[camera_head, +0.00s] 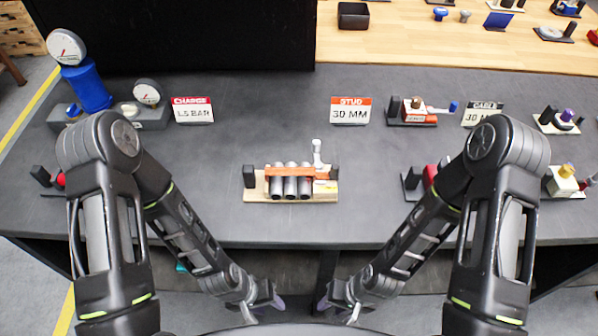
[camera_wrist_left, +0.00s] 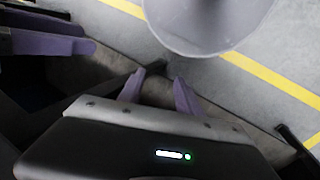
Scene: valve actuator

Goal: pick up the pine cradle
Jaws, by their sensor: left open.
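The pine cradle (camera_head: 257,195) is a pale wooden base near the middle front of the grey bench in the head view. It bears several silver cylinders (camera_head: 290,186) under an orange-brown bar, with a black block at its left end and a white upright piece at its right. My left gripper (camera_head: 264,306) is open and empty, low in front of the bench edge and apart from the cradle. Its purple-tipped fingers show spread in the left wrist view (camera_wrist_left: 158,92). My right gripper (camera_head: 338,308) is also low in front of the bench, its fingers apart and empty.
A "CHARGE 1.5 BAR" sign (camera_head: 193,110) and a "STUD 30 MM" sign (camera_head: 350,110) stand behind the cradle. A blue cylinder with a gauge (camera_head: 88,88) stands at left. Small fixtures (camera_head: 411,112) stand at right. The bench around the cradle is clear.

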